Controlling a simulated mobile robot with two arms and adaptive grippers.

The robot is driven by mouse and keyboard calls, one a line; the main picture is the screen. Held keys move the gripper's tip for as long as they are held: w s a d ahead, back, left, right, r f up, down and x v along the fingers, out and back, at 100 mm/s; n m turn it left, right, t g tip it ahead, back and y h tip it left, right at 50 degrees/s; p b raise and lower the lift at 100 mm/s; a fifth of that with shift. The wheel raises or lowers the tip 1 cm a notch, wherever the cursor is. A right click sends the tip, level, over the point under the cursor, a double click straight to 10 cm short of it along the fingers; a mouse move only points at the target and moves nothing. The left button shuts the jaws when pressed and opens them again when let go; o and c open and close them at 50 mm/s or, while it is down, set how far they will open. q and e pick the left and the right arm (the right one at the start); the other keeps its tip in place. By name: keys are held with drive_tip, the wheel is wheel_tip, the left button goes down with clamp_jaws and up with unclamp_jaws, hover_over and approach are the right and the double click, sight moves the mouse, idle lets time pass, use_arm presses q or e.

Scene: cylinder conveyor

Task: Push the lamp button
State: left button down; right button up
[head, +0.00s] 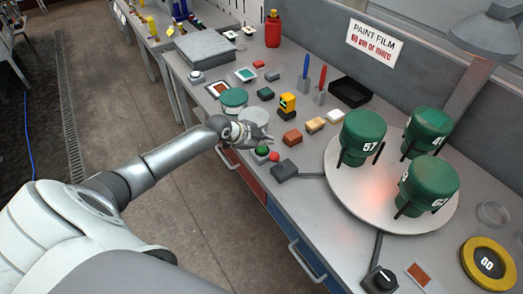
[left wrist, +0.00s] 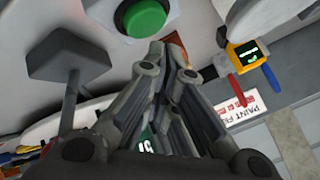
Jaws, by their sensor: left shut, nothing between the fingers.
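A small round green button (head: 262,150) sits near the table's front edge, just below my left gripper (head: 266,138) in the head view. A green domed button on a pale base also shows close up in the left wrist view (left wrist: 140,17), apparently the same one. My left gripper (left wrist: 170,62) is shut and empty there, its fingertips just below the button in the picture. I cannot tell whether they touch. A lamp (head: 488,40) with a grey shade stands at the back right. No label marks the button as the lamp's. My right gripper is not in view.
A red ball-like knob (head: 274,157) and a dark grey box (head: 285,170) lie close beside the button. A turntable (head: 345,195) carries three green canisters. A yellow meter (head: 288,104) and small blocks stand behind.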

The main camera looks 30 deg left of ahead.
sight(264, 150)
use_arm(q)
drive_tip(key=shift+f, duration=0.15)
drive_tip(key=shift+f+b, duration=0.35)
drive_tip(key=shift+b, duration=0.05)
drive_tip(key=shift+f+b, duration=0.45)
drive_tip(key=shift+f, duration=0.05)
idle(0.8)
drive_tip(key=shift+r, duration=0.1)
drive_tip(key=shift+r+p, duration=0.75)
drive_tip(key=shift+r, duration=0.15)
drive_tip(key=shift+r, duration=0.1)
wheel_tip(264, 150, up, 6)
drive_tip(key=p, duration=0.4)
drive_tip(key=shift+p, duration=0.35)
